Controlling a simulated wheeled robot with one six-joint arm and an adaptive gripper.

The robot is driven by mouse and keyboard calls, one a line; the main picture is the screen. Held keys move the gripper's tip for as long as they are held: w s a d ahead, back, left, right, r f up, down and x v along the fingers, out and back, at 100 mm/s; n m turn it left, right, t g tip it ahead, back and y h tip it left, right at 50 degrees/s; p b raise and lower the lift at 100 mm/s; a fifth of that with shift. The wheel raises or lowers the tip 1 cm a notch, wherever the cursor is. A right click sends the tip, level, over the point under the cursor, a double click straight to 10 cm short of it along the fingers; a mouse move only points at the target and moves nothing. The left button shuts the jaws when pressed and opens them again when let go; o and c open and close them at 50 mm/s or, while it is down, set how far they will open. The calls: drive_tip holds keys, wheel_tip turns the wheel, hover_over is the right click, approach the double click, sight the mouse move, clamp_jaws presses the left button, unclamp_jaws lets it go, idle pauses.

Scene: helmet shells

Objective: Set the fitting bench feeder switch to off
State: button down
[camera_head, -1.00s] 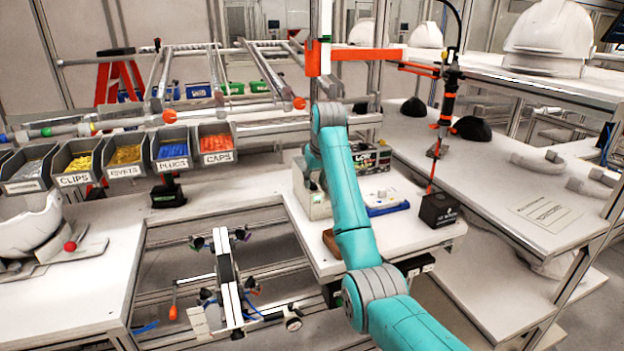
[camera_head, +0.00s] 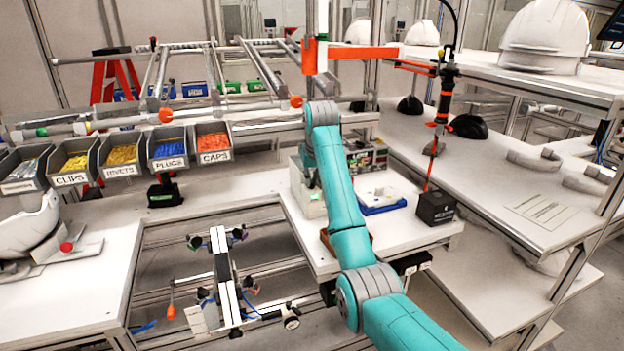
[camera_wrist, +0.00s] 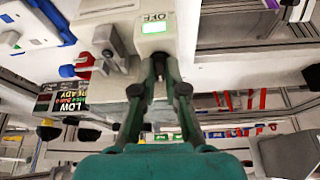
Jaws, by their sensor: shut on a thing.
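The feeder switch is a pale housing (camera_wrist: 153,44) in the wrist view, seen upside down. The fingers are shut on a part of the switch; the gripped part is mostly hidden between the tips. My gripper is hidden there behind the arm.
A blue-edged tray (camera_head: 383,208) and a black box (camera_head: 437,208) stand on the bench right of my arm. Labelled bins (camera_head: 120,160) line the left. A fixture (camera_head: 224,270) occupies the frame opening in front. A grey lever-like part (camera_wrist: 119,45) sits beside the switch.

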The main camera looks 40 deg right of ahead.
drive_tip(key=m, duration=0.1)
drive_tip(key=m+h, duration=0.1)
drive_tip(key=m, duration=0.2)
drive_tip(key=shift+w+a+g+h, duration=0.15)
drive_tip(key=shift+a+g+h, duration=0.1)
drive_tip(key=shift+g+h, duration=0.05)
drive_tip(key=m, duration=0.2)
drive_tip(key=m+g+h, duration=0.1)
drive_tip(key=m, duration=0.1)
drive_tip(key=shift+w+a+m+g, duration=0.1)
drive_tip(key=shift+w+m+g, duration=0.05)
drive_tip(key=shift+m+g, duration=0.15)
drive_tip(key=m, duration=0.1)
drive_tip(key=m+g, duration=0.1)
drive_tip(key=m, duration=0.2)
drive_tip(key=shift+w+m+g, duration=0.25)
drive_tip(key=shift+m+g, duration=0.05)
drive_tip(key=shift+w+m+g, duration=0.15)
drive_tip(key=shift+m+g, duration=0.55)
drive_tip(key=shift+m, duration=1)
drive_tip(key=c, duration=1.2)
unclamp_jaws()
